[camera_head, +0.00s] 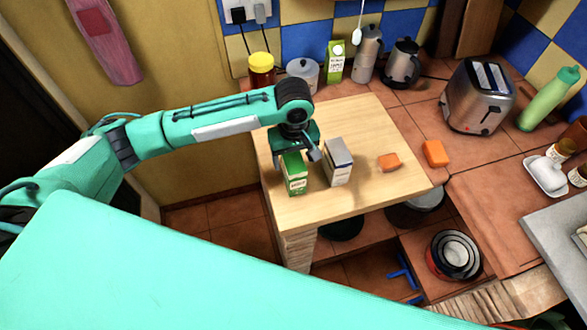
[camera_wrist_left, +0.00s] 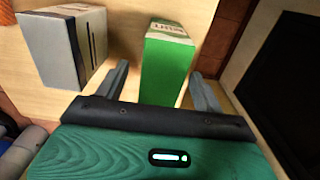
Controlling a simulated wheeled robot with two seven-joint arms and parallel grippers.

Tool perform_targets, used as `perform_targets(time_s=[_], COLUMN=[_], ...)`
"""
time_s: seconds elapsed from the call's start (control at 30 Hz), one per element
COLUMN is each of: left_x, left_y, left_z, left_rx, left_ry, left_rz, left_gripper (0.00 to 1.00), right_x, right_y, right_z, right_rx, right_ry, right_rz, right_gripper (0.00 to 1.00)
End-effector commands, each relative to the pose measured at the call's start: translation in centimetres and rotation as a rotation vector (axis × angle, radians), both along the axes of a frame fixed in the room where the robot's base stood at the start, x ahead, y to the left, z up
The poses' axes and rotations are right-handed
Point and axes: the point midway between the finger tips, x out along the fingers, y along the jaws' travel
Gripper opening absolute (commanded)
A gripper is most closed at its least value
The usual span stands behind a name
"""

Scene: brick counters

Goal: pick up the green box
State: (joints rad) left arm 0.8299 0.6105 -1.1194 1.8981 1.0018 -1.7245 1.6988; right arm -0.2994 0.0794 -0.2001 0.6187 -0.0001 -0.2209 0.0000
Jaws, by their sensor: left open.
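The green box (camera_head: 295,174) stands upright near the left edge of the light wooden board (camera_head: 361,116). It has a white label on its lower front. My left gripper (camera_head: 306,148) is at the box, partly hiding its upper part in the head view. In the left wrist view, the green box (camera_wrist_left: 168,62) stands between the two open fingers of my left gripper (camera_wrist_left: 160,84). I cannot tell whether either finger touches it. My right gripper is not in view.
A grey-and-white box (camera_head: 337,164) stands close on the right of the green box; it also shows in the left wrist view (camera_wrist_left: 66,48). Orange blocks (camera_head: 389,162) lie further right. A toaster (camera_head: 478,97), kettle (camera_head: 402,64) and jar (camera_head: 262,70) stand behind.

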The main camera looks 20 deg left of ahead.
Motion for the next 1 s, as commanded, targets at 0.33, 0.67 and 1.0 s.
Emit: perform_targets(time_s=[0.33, 0.67, 1.0], left_x=[-0.4, -0.4, -0.3], left_y=[0.0, 0.0, 0.0], left_z=[-4.5, -5.0, -4.9], left_rx=[0.001, 0.0, 0.0], left_ry=[0.001, 0.0, 0.0], left_rz=[0.0, -0.001, -0.001], left_gripper=[0.69, 0.61, 0.2], right_x=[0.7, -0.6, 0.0], right_y=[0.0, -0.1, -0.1], right_z=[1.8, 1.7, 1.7], right_rx=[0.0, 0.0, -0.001], right_ry=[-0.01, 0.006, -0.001], right_rz=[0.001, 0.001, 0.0], right_gripper=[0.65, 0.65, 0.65])
